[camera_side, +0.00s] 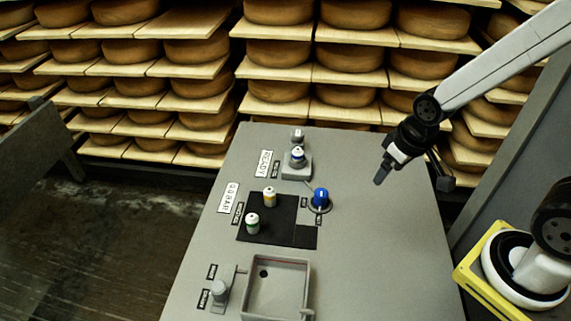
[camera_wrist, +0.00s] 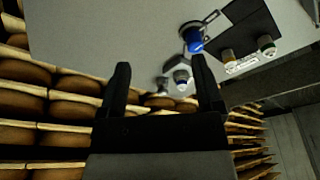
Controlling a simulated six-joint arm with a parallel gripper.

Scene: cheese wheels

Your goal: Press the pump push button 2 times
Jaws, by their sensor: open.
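My gripper (camera_side: 381,172) is open and empty above the right part of the grey console (camera_side: 390,260), clear of every control. In the wrist view, its two black fingers (camera_wrist: 160,64) stand apart. The small labels are too small to read, so I cannot tell which control is the pump push button. A blue knob (camera_side: 320,195) stands left of and below my gripper in the side view; it also shows in the wrist view (camera_wrist: 194,40). A white and blue capped piece (camera_side: 298,156) sits on a grey block near the READY display (camera_side: 266,163).
Yellow-banded (camera_side: 270,197) and green-banded (camera_side: 252,225) vials stand on a black mat (camera_side: 283,212) beside a bar display (camera_side: 229,197). A square tray (camera_side: 304,272) and grey knob (camera_side: 220,291) are at the front. The console's right side is clear. Cheese shelves (camera_side: 340,73) stand behind.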

